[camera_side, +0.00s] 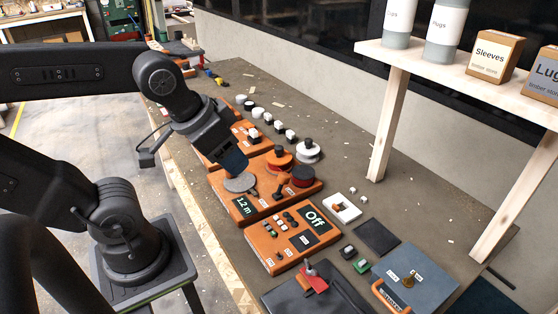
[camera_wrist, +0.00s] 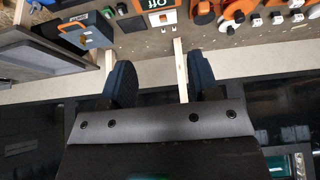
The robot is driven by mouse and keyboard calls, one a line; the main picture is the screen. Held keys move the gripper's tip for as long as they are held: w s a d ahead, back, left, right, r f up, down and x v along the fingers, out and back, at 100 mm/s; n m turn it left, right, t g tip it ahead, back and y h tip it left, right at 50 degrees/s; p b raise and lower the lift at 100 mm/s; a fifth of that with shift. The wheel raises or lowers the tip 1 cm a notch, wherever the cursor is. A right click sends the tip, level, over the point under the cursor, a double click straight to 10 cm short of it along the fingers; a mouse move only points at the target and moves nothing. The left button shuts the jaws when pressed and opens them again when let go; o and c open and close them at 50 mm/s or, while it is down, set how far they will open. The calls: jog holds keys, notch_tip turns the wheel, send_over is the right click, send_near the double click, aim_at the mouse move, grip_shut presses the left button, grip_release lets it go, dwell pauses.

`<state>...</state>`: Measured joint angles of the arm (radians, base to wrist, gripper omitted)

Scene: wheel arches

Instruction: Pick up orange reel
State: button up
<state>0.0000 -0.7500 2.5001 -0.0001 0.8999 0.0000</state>
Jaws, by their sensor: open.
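The orange reel (camera_side: 279,163) sits in the side view on the orange machine, with a dark knob on top. Orange round parts show at that view's top right; I cannot tell which is the reel.
An orange unit (camera_side: 291,238) reading "Off" stands in front of a machine reading "1.2 m". White and black small parts line the bench (camera_side: 230,72) behind. A wooden shelf (camera_side: 440,66) with boxes and canisters stands at right. A grey-blue case (camera_side: 420,280) lies at front right.

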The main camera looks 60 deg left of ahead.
jog(key=o, duration=0.8)
jog(key=shift+o, duration=0.2)
jog(key=m+g+y, duration=0.4)
jog(key=m, duration=1.8)
send_over(279, 155)
jog(key=d, duration=0.3)
notch_tip(279, 155, down, 10)
jog(key=shift+m, duration=0.3)
jog(key=x, duration=0.7)
jog(key=shift+s+f, duration=0.3)
jog(key=shift+f, duration=0.15)
jog(key=shift+x, duration=3.05)
